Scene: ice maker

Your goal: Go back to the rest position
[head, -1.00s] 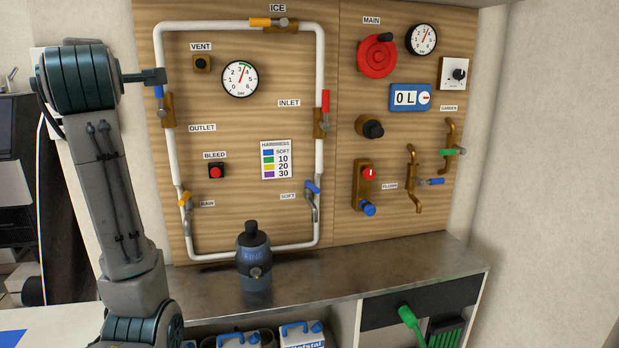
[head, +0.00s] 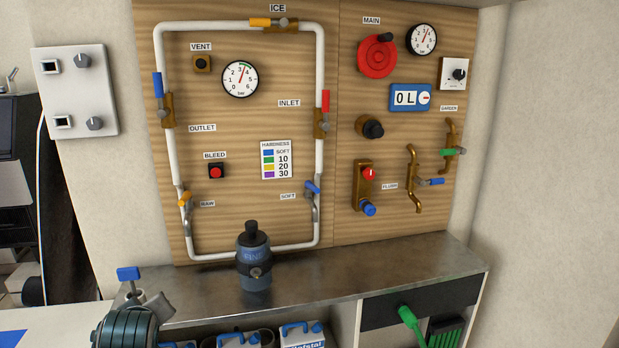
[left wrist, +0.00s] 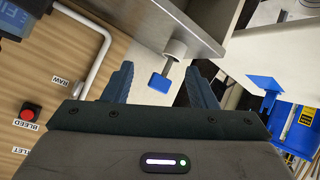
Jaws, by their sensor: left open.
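My left gripper (left wrist: 161,88) shows in the left wrist view with its two dark fingers spread apart and nothing held. A small blue-handled valve (left wrist: 158,82) on a grey fitting appears between the fingers, beyond them. In the head view this valve (head: 128,273) is at the lower left, at the counter's left end. A rounded dark joint of my left arm (head: 125,328) shows below it, and the left fingers are outside that view. The blue OUTLET handle (head: 158,85) on the panel points up with nothing touching it. My right gripper is in neither view.
The wooden panel (head: 230,120) carries white pipes, gauges and valves. A dark canister (head: 254,270) stands on the metal counter (head: 380,268). A white plate with knobs (head: 75,90) hangs on the wall at left.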

